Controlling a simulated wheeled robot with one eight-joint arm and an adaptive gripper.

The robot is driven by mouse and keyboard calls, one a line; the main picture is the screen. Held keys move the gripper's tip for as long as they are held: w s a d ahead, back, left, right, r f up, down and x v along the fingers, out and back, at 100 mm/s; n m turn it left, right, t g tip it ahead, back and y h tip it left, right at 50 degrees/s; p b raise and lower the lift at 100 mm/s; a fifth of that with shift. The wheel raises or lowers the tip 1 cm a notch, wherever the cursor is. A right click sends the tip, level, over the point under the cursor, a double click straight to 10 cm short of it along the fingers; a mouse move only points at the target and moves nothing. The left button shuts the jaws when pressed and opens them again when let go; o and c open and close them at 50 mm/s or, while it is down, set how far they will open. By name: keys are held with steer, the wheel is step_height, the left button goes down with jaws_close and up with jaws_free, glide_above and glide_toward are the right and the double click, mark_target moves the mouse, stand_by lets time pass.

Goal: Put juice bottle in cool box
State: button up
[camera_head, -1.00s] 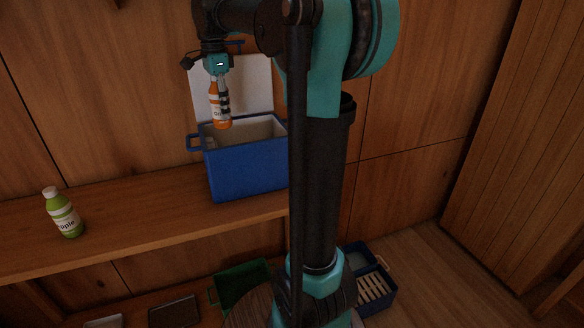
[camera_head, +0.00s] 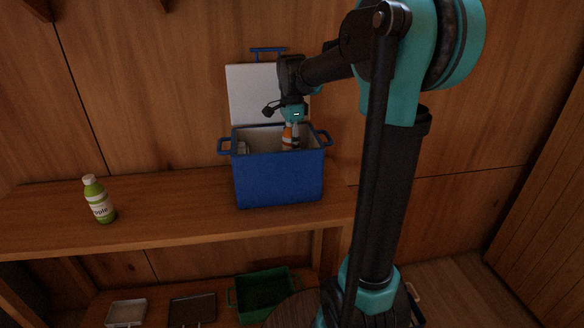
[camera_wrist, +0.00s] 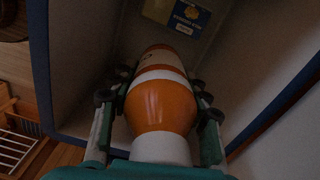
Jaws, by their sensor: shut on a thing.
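My gripper (camera_head: 292,124) is shut on an orange juice bottle (camera_head: 288,137) with a white label band. The bottle hangs upright in the mouth of the blue cool box (camera_head: 280,181), its lower part hidden behind the front wall. The box stands on the wooden shelf with its white-lined lid (camera_head: 250,95) open at the back. In the wrist view, the gripper fingers (camera_wrist: 160,82) clasp the bottle (camera_wrist: 162,104) on both sides, with the pale inner walls (camera_wrist: 245,60) around it. I cannot tell whether the bottle touches the box floor.
A green apple bottle (camera_head: 99,201) stands on the shelf (camera_head: 170,200) at left. A pale item with a blue and yellow label (camera_wrist: 187,17) lies inside the box. Below are a green crate (camera_head: 262,291) and two shallow trays. The shelf between bottle and box is clear.

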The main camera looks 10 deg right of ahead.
mark_target(287, 136)
steer(key=shift+f, duration=3.6)
steer(key=o, duration=1.4)
steer(key=shift+f, duration=0.15)
step_height(287, 136, up, 12)
steer(key=shift+r, duration=0.2)
